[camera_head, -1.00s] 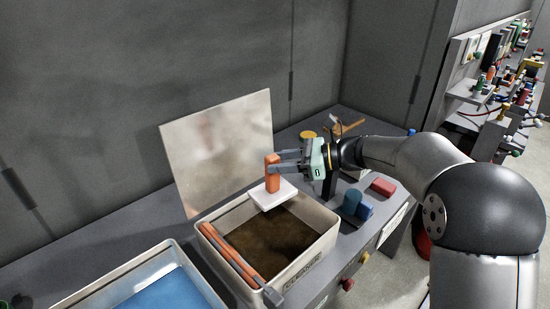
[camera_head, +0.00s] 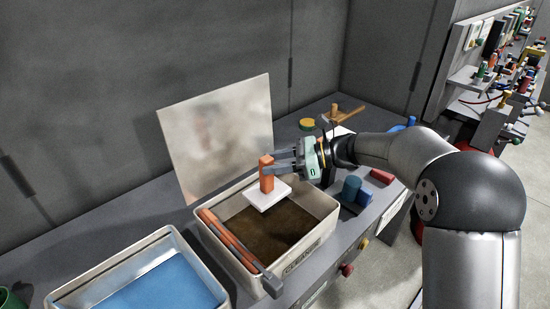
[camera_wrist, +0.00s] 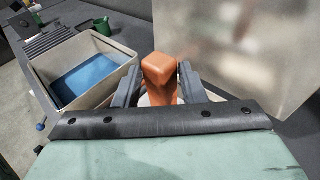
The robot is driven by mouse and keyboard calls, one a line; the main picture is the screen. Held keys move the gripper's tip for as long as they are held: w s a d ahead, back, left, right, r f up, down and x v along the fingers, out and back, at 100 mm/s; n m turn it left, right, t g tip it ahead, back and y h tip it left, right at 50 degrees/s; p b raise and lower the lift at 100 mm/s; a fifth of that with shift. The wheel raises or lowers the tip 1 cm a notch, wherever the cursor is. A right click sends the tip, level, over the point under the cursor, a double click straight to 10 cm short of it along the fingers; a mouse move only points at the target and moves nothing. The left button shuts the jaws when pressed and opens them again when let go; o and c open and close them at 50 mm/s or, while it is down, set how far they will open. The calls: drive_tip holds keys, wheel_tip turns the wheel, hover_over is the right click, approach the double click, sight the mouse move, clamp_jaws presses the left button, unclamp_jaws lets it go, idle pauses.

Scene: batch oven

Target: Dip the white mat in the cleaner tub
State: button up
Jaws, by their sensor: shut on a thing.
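The white mat (camera_head: 262,198) is a flat white square with an upright orange handle (camera_head: 267,172). My gripper (camera_head: 276,168) is shut on the handle, which also shows between the fingers in the wrist view (camera_wrist: 160,80). The mat hangs roughly level over the back part of the cleaner tub (camera_head: 326,222), near rim height; I cannot tell whether it touches anything. The tub is pale, labelled on its front, and holds brown liquid (camera_head: 270,235). In the wrist view the mat is mostly hidden behind the handle and fingers.
An orange-and-grey bar (camera_head: 238,250) lies across the tub's left side. A second pale tub (camera_head: 172,238) with blue liquid stands to the left. A shiny upright panel (camera_head: 220,140) stands behind the cleaner tub. Blue (camera_head: 352,188) and red (camera_head: 382,176) blocks lie to the right.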

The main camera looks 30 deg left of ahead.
sight(274, 190)
drive_tip(key=shift+f+b, duration=2.15)
drive_tip(key=shift+f, duration=2.55)
wheel_tip(274, 190, up, 8)
drive_tip(key=p, duration=0.6)
drive_tip(key=shift+r, duration=0.2)
wheel_tip(274, 190, up, 8)
drive_tip(key=shift+f, duration=0.15)
